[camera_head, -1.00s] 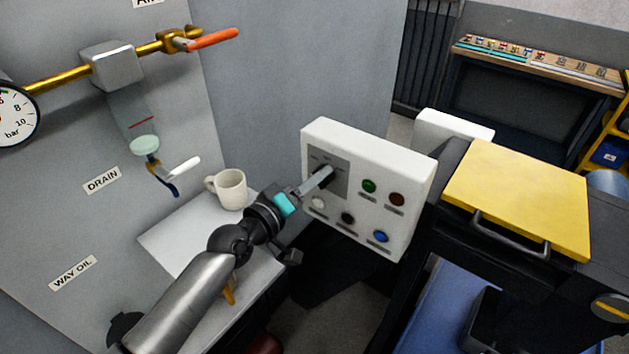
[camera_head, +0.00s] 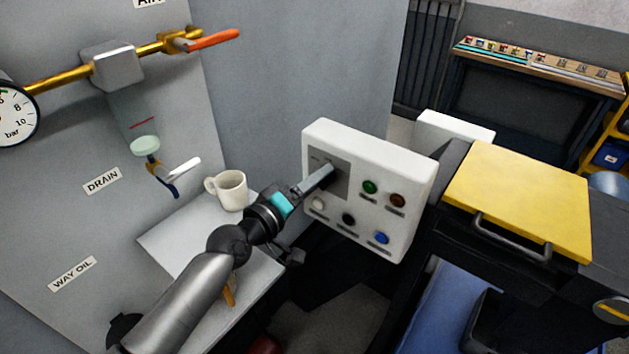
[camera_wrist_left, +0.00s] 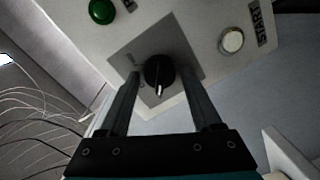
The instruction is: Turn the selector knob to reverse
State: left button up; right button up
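The selector knob (camera_wrist_left: 158,72) is a round black knob with a white pointer mark. It sits on a grey square plate on the white control box (camera_head: 395,160). In the left wrist view its white mark points down the picture, towards my gripper base. My left gripper (camera_head: 328,174) reaches the plate from the left in the head view, and its fingers hide the knob there. In the left wrist view the left gripper (camera_wrist_left: 160,84) is open, with one finger on each side of the knob and gaps showing. The plate lettering is unreadable. My right gripper is out of view.
Green (camera_head: 369,187), brown-red (camera_head: 397,200), white, black and blue (camera_head: 381,237) buttons sit close to the knob. A cream mug (camera_head: 231,190) stands on a white shelf beside my left arm. A yellow lid (camera_head: 520,195) lies to the right.

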pick_arm(q)
jog(key=shift+o, duration=0.9)
jog(key=b+v, duration=0.1)
jog(key=v, duration=1.4)
